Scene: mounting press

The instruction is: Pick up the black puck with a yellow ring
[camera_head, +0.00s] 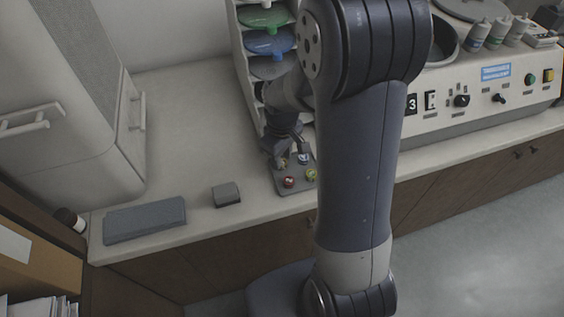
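A small grey tray (293,189) on the counter holds several small round pucks. One puck with a yellowish ring (284,163) sits at the tray's back left, partly hidden by my gripper. My gripper (282,157) is low over that back-left corner, at or just above this puck. Its fingers are small and dark here, so I cannot tell whether they are open or touching the puck. Beside it are a blue-marked puck (303,158), a red-marked puck (289,182) and a green-yellow puck (311,175).
A rack of coloured discs (268,45) stands behind the tray. A control panel (480,88) is at the right. A small grey block (226,194) and a flat grey box (145,220) lie left of the tray. A white cabinet (60,110) stands far left. The counter's back left is clear.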

